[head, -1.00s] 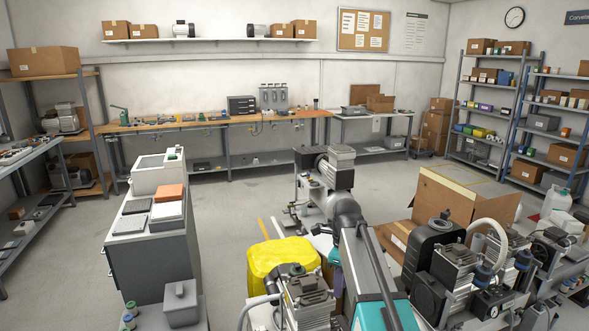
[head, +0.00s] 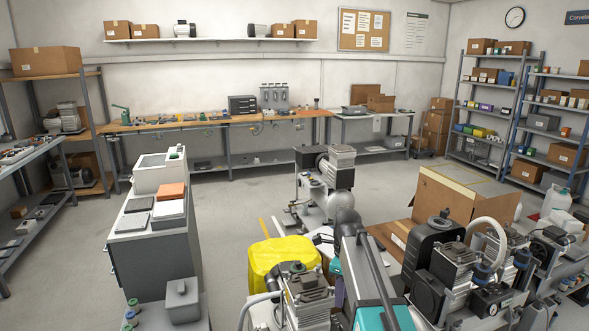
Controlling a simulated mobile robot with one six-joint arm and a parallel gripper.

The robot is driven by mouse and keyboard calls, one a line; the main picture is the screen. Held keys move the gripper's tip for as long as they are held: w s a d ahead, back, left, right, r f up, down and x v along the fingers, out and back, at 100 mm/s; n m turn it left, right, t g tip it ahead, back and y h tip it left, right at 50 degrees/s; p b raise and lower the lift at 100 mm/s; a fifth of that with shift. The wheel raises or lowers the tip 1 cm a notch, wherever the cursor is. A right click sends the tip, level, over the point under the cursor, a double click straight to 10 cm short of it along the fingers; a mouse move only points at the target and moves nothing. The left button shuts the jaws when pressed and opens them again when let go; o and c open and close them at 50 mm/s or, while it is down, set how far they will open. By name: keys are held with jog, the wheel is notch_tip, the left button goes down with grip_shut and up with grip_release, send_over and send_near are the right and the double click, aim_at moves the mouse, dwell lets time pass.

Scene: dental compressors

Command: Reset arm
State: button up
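My gripper cannot be made out in the head view. A grey rounded part with a long dark bar and a teal-sided body shows at the lower centre; it may be part of my arm, but I cannot tell for sure. No fingertips show, and nothing held can be seen. A compressor with a finned head (head: 341,160) stands just behind this part, which hides some of it.
A yellow cover (head: 280,258) and another finned compressor (head: 311,295) are close in front. An open cardboard box (head: 461,192) and more compressors (head: 450,270) crowd the right. A grey cabinet (head: 158,255) stands left. The floor (head: 240,205) between is clear, up to the back workbench (head: 215,123).

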jog(key=s+d+f+n+g, duration=0.1)
jog(key=s+f, duration=0.5)
jog(key=f, duration=0.3)
jog(key=s+f+g, duration=0.2)
jog(key=s+f, duration=0.4)
jog(key=f, duration=0.3)
jog(key=s+d+f+n+g, duration=0.1)
jog(key=s+f, duration=0.4)
jog(key=f, duration=0.4)
jog(key=s+f+n, duration=0.8)
jog(key=s+n, duration=0.3)
jog(key=s, duration=0.1)
jog(key=s+f+n+g, duration=0.1)
jog(key=s+f+n, duration=0.7)
jog(key=s, duration=0.5)
jog(key=shift+d+n, duration=0.35)
jog(key=shift+n, duration=1.05)
dwell(1.4)
